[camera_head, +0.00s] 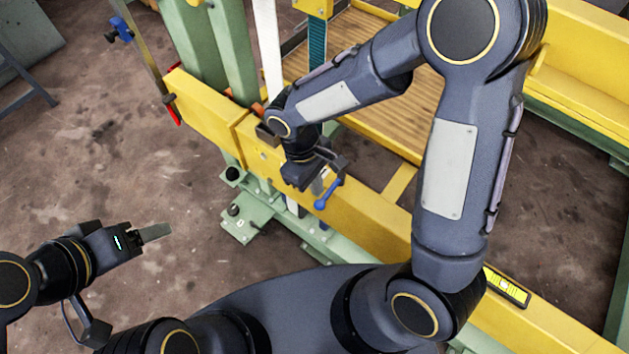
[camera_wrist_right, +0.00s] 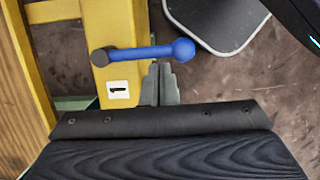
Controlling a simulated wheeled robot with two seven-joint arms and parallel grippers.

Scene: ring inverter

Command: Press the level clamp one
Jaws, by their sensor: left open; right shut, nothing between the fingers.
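The level clamp one is a blue handle (camera_head: 329,193) with a round ball end, on the yellow beam (camera_head: 375,219). In the right wrist view the blue handle (camera_wrist_right: 150,52) lies across the beam, above a white label marked "1" (camera_wrist_right: 118,90). My right gripper (camera_head: 323,175) is right beside the handle. Its fingers (camera_wrist_right: 160,72) are shut and empty, with the tips just under the bar near the ball; I cannot tell if they touch. My left gripper (camera_head: 155,233) is open and empty over the floor at the left, far from the clamp.
Another blue clamp (camera_head: 121,30) sits on a post at the upper left. A yellow spirit level (camera_head: 507,286) lies on the beam at the right. Green uprights (camera_head: 232,50) and a wooden slatted deck (camera_head: 362,45) stand behind the beam.

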